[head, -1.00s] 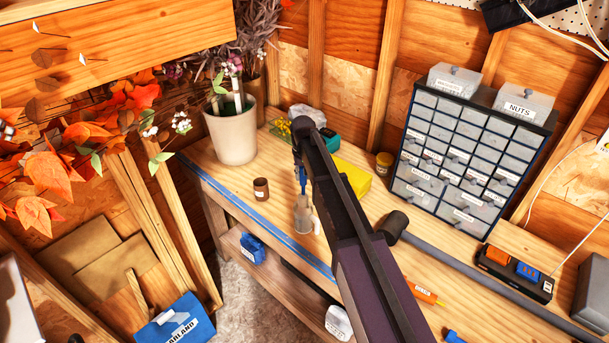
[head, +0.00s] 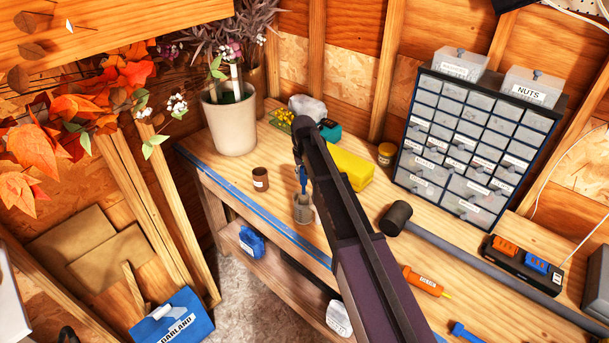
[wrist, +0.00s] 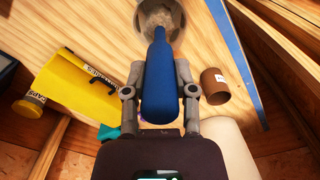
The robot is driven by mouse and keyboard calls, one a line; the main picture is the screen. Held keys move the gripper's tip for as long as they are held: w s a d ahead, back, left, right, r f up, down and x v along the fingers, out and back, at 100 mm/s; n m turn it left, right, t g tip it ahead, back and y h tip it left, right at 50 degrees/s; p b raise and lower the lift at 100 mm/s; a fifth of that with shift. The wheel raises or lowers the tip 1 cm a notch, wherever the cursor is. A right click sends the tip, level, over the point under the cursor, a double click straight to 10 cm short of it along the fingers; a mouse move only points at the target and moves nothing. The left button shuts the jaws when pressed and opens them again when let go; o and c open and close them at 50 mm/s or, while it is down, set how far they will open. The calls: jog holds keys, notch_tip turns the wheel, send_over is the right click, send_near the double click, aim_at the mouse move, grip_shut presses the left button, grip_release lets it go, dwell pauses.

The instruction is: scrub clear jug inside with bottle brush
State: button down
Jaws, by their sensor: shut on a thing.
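My gripper (wrist: 160,76) is shut on the blue handle of the bottle brush (wrist: 161,90); the handle also shows in the head view (head: 303,182). The clear jug (head: 304,213) looks greyish and stands upright on the workbench, below my gripper. In the wrist view the jug (wrist: 143,22) is at the top edge, its mouth around the far end of the brush. Pale bristles appear to be inside the jug, but the handle hides much of them. My arm covers part of the bench behind.
A brown pot (head: 260,179) stands left of the jug, with a large plant pot (head: 230,125) behind it. A yellow case (head: 351,167) lies to the right. A mallet (head: 397,217) and a drawer cabinet (head: 470,150) are farther right. The bench's blue front edge (head: 270,225) is close by.

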aim_at(304, 194)
jog(key=shift+f+b, duration=2.6)
jog(key=shift+f, duration=0.25)
jog(key=shift+f+b, duration=0.4)
jog(key=shift+b, duration=0.05)
jog(key=shift+s+d, duration=0.15)
jog(key=shift+d, duration=0.05)
jog(key=shift+s+d, duration=0.3)
jog(key=shift+d, duration=0.05)
jog(key=shift+w, duration=0.1)
jog(key=shift+w+d, duration=0.15)
jog(key=shift+w, duration=0.3)
